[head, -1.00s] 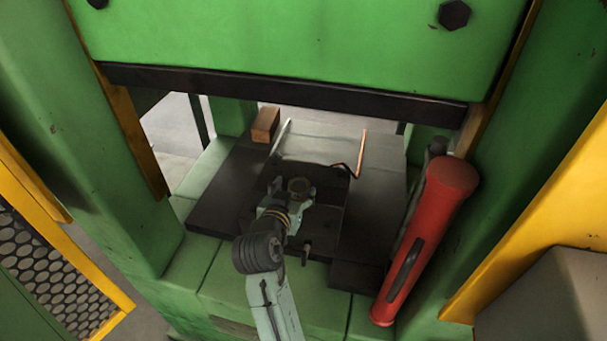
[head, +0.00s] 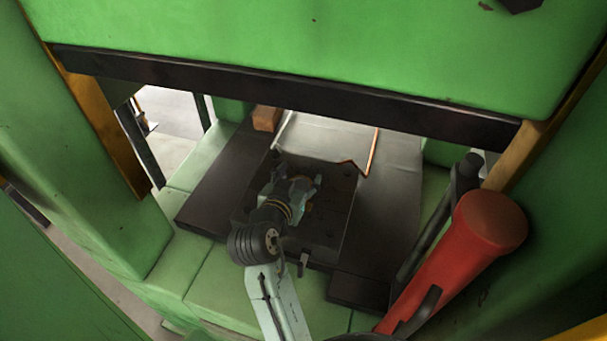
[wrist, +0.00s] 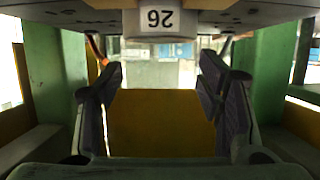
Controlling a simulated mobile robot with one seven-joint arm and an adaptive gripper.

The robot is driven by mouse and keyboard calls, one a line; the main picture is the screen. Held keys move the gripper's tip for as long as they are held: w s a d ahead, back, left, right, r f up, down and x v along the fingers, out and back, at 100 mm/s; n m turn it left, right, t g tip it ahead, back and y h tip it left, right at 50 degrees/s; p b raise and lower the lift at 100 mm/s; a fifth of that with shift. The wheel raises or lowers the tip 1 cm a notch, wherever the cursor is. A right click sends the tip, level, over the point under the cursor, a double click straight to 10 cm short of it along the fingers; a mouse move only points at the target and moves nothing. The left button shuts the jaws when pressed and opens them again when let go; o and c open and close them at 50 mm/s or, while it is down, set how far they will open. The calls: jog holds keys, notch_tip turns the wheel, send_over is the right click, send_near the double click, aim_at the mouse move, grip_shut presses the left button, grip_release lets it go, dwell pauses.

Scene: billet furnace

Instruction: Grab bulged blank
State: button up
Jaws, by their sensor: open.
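My gripper (head: 297,184) is open low over the dark die block (head: 325,225) on the press bed. In the wrist view, its two dark ribbed fingers (wrist: 162,100) stand apart on either side of a plain yellow-brown surface (wrist: 160,125), which looks like the blank. That surface fills most of the gap between the fingers; I cannot tell whether they touch it. In the head view, a small brownish patch (head: 308,206) shows beside the gripper, and the rest of the blank is hidden by the gripper.
The green press ram with its dark lower edge (head: 300,95) hangs above the bed. A red cylinder (head: 465,250) stands at the right. A wooden block (head: 267,118) and a copper-coloured rod (head: 373,150) are at the back. Green press columns (head: 85,130) flank the opening.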

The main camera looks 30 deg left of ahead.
jog(key=shift+s+r, duration=0.1)
jog(key=shift+s, duration=0.05)
jog(key=shift+c, duration=0.5)
grip_shut()
